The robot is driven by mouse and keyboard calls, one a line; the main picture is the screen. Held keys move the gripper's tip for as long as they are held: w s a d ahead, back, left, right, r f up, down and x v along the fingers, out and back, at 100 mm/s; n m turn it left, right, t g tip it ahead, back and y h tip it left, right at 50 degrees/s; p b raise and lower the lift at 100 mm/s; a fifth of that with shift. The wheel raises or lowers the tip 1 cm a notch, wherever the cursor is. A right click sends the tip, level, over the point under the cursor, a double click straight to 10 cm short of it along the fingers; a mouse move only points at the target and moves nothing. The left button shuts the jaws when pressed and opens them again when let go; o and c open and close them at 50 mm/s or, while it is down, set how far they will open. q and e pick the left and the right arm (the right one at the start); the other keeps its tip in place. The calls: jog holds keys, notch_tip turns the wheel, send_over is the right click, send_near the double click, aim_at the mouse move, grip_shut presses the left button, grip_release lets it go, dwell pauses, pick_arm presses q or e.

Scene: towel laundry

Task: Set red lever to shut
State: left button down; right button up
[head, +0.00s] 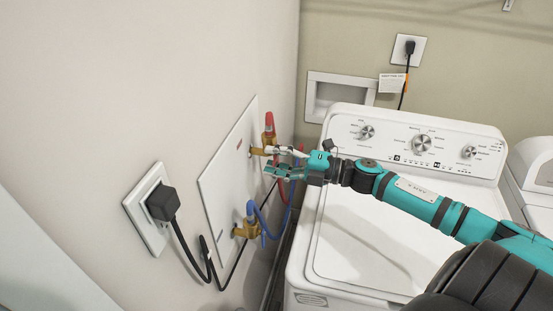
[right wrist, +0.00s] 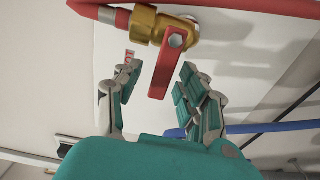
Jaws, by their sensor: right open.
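The red lever (right wrist: 166,66) sits on a brass valve (right wrist: 165,24) on the white wall panel. In the right wrist view it points down toward my right gripper (right wrist: 157,85), with its free end between the two fingers. A gap shows on both sides of the lever, and the gripper is open. In the head view my right gripper (head: 280,160) is at the upper brass valve (head: 257,151) and mostly hides the lever there. My left gripper is not in view.
A lower brass valve (head: 247,229) with a blue hose (head: 264,222) is below the gripper. A black plug (head: 163,203) and cable are on the wall at left. A white washing machine (head: 370,240) stands under my right arm. Red hoses hang near the upper valve.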

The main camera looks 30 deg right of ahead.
jog(key=v, duration=1.2)
dwell(0.3)
